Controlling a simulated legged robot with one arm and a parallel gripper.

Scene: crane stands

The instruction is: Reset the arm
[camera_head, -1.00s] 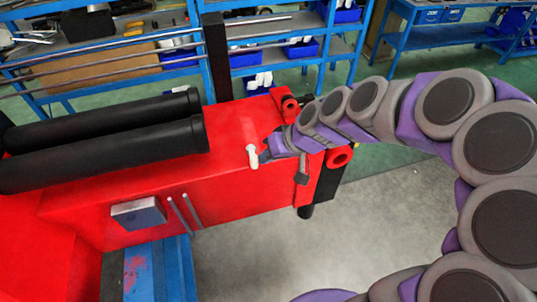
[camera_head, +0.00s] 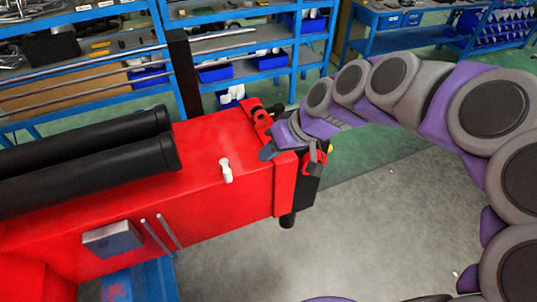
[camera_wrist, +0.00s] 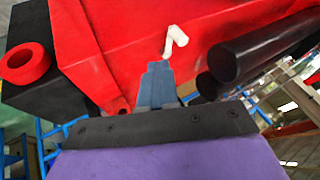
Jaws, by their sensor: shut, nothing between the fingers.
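My gripper (camera_head: 268,153) is at the end of my purple and grey arm, which reaches in from the right in the head view. It is over the right end of a red crane body (camera_head: 225,145), near a red ring-shaped lug (camera_head: 262,118). In the wrist view my gripper (camera_wrist: 158,66) shows its grey-blue fingers together with nothing between them. A small white bent handle (camera_head: 226,171) stands on the red top, to the left of my gripper and apart from it. The handle also shows in the wrist view (camera_wrist: 174,40), just beyond the fingertips.
Two black cylinders (camera_head: 100,160) lie along the crane's left side. A dark post (camera_head: 184,75) rises behind it. Blue shelves (camera_head: 300,70) with bins stand at the back. A blue stand (camera_head: 145,280) is under the crane. Grey floor (camera_head: 380,220) lies open at the lower right.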

